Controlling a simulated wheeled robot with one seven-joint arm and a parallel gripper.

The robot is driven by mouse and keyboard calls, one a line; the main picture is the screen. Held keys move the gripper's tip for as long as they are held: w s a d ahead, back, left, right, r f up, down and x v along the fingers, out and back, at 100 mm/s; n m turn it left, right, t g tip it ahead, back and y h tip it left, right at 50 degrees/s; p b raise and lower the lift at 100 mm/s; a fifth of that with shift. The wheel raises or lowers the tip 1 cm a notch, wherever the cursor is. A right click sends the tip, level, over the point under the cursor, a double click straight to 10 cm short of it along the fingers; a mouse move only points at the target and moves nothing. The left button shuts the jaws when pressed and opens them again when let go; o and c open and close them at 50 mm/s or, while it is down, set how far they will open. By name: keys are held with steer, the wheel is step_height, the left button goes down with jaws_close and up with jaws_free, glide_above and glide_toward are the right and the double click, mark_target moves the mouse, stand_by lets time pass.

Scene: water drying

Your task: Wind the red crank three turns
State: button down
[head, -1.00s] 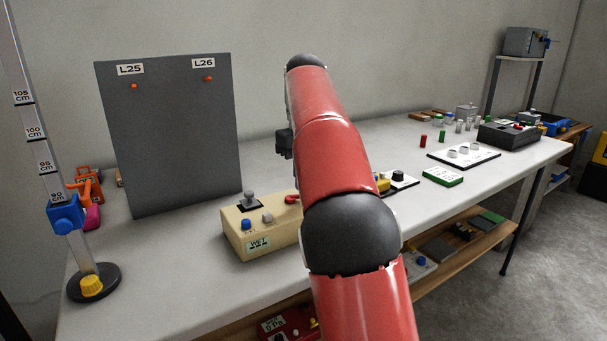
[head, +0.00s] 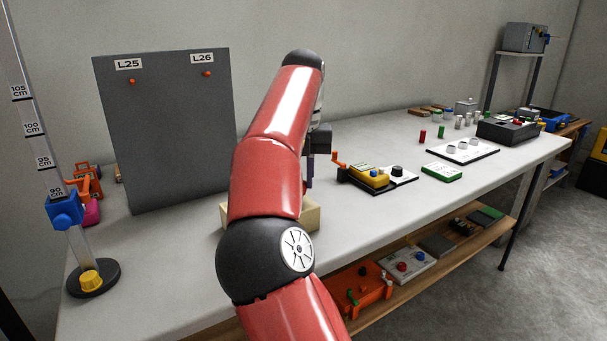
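An orange-red crank-like handle (head: 340,158) stands up at the left end of a small dark unit beside a yellow device (head: 370,176), in the middle of the bench. My gripper (head: 309,183) is just left of this handle in the picture, pointing down, partly hidden behind my red arm. Its fingertips are too small and covered to tell whether they are open.
A grey panel (head: 165,130) labelled L25 and L26 stands on the left of the bench (head: 400,140). A height scale with a blue clamp (head: 66,211) is at the far left. A green box (head: 442,172) and a white panel (head: 485,152) lie to the right.

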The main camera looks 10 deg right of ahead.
steer(key=shift+s+a+m, duration=0.1)
steer(key=shift+m, duration=0.4)
stand_by(0.3)
steer(key=c, duration=1.4)
jaws_free()
